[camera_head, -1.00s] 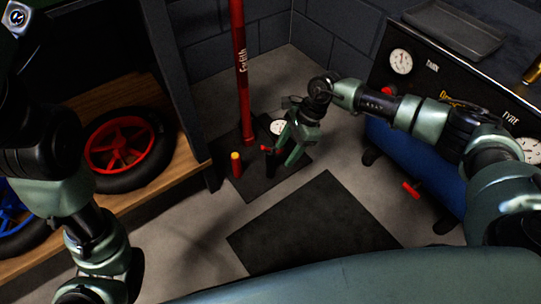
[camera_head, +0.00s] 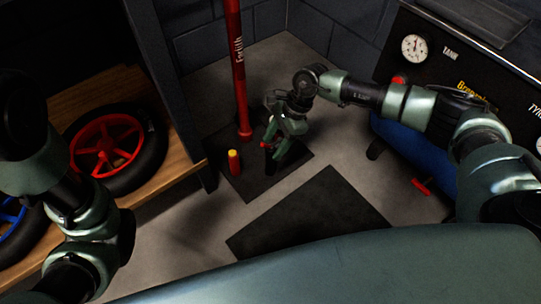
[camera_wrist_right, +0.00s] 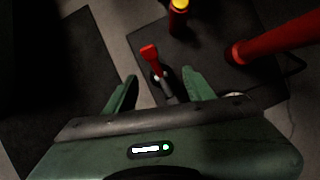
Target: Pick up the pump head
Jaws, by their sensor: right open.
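The pump head (camera_wrist_right: 150,60), with a red lever and a grey-black body, shows between the finger tips of my right gripper (camera_wrist_right: 160,83) in the right wrist view. In the head view its red lever (camera_head: 265,145) shows beside the right gripper (camera_head: 278,150), which points down over the dark mat. The right gripper is open, with one finger on each side of the pump head. I cannot tell whether they touch. The gripper hides part of it in the head view. My left arm is at the left, but its gripper is not in view.
The red pump barrel (camera_head: 238,75) stands on the dark mat (camera_head: 227,182). A red cylinder with a yellow top (camera_head: 234,163) stands close left. A second dark mat (camera_head: 310,215) lies in front. A wooden shelf (camera_head: 170,150) with wheels is left; a blue tank (camera_head: 420,150) is right.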

